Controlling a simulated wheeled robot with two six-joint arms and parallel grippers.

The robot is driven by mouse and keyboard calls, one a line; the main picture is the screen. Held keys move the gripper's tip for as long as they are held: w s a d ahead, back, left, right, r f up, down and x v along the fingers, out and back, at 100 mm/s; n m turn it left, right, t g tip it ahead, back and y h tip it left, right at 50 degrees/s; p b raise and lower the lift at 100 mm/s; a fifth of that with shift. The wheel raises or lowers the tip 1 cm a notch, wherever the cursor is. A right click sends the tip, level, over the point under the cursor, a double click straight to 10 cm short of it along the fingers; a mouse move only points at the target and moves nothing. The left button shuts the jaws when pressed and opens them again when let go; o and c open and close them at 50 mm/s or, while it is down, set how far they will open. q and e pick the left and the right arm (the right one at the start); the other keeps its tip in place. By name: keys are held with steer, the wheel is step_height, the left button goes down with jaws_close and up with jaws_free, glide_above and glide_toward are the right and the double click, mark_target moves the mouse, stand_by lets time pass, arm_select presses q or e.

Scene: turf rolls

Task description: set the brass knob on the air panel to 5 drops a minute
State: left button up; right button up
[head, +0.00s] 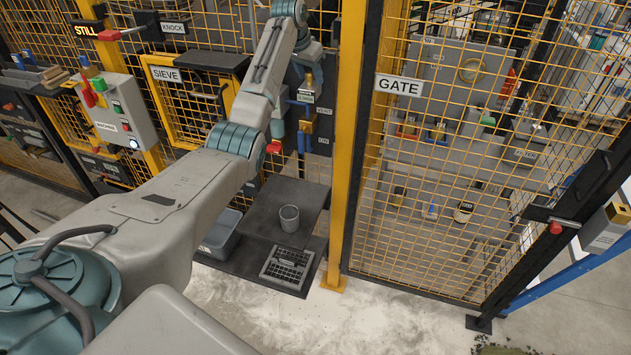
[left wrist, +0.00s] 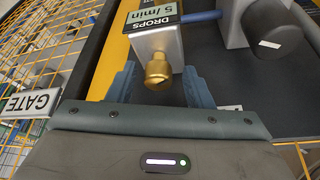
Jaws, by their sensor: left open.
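The brass knob (left wrist: 158,71) sits on the front of a pale grey block in the left wrist view. A plate (left wrist: 155,17) above it reads "DROPS 5/min". My left gripper (left wrist: 161,82) is open, with one blue finger on each side of the knob. Gaps show between the fingers and the knob, so it is not gripped. In the head view my left arm reaches up to the panel beside the yellow post, and its own links largely hide the gripper there. My right gripper is in neither view.
A dark rounded fitting (left wrist: 272,32) stands right of the knob. The yellow post (head: 346,150) and mesh gate (head: 450,180) stand right of my arm. A grey cup (head: 289,219) and a black grid tray (head: 287,267) are below.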

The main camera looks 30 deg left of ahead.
arm_select(q)
steer(key=n+y, duration=0.1)
steer(key=n, duration=0.2)
steer(key=n+y, duration=0.1)
steer(key=n, duration=0.2)
steer(key=shift+d, duration=0.2)
steer(key=b+v, duration=0.6)
steer(key=v, duration=0.4)
steer(key=s+d+f+m, duration=0.1)
steer(key=s+d+f, duration=0.3)
steer(key=f, duration=1.4)
steer(key=s+d+f+m+g+y, duration=0.1)
steer(key=s+d+f, duration=0.3)
steer(key=f, duration=1.4)
steer(key=shift+f+m, duration=0.4)
steer(key=shift+s, duration=0.15)
